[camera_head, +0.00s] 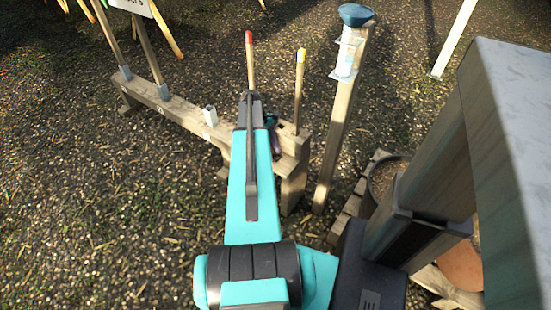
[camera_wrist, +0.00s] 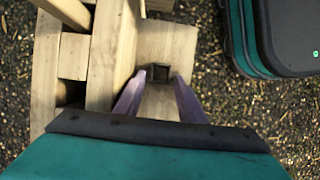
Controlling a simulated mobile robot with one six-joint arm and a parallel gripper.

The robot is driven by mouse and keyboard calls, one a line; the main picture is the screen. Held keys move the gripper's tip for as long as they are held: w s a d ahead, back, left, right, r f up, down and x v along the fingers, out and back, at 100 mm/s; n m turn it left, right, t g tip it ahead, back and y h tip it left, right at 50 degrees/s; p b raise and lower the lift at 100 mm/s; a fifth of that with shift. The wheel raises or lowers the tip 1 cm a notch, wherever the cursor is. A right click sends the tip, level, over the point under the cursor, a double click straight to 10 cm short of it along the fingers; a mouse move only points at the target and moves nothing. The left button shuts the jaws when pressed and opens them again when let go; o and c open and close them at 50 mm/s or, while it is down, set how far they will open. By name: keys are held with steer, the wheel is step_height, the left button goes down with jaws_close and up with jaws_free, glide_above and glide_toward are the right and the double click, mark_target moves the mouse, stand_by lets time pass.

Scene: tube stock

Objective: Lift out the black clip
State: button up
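In the wrist view, a small dark square (camera_wrist: 160,73) shows on the end of a pale wooden block (camera_wrist: 165,40). It may be the black clip or a dark socket; I cannot tell which. My gripper (camera_wrist: 162,77) has its two purple fingers apart, with their tips on either side of this square. I cannot tell whether they touch it. In the head view, my gripper (camera_head: 275,145) is mostly hidden behind my own teal arm, beside the near end of the wooden beam (camera_head: 187,116). No black clip shows clearly there.
The beam carries a white clip (camera_head: 210,115) and grey clips (camera_head: 163,92) holding upright poles. A red-tipped pole (camera_head: 250,65) and a yellow-tipped pole (camera_head: 299,85) stand near my arm. A wooden post (camera_head: 343,110) with a gauge stands right. Gravel to the left is clear.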

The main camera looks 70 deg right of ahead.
mark_target(273, 155)
steer(key=c, duration=0.8)
steer(key=shift+r, duration=0.1)
steer(key=shift+r, duration=0.5)
steer(key=shift+s+a+r+p, duration=0.1)
steer(key=shift+a+r+p, duration=0.05)
steer(key=shift+r, duration=0.5)
steer(key=shift+s+a+r+p, duration=0.1)
steer(key=shift+a+r+p, duration=0.05)
steer(key=shift+r, duration=0.45)
steer(key=s+a+r, duration=0.1)
steer(key=s+a, duration=0.8)
steer(key=a, duration=0.3)
steer(key=shift+s+r+p, duration=0.15)
steer(key=shift+p, duration=0.25)
steer(key=shift+a, duration=0.1)
steer(key=shift+r, duration=0.15)
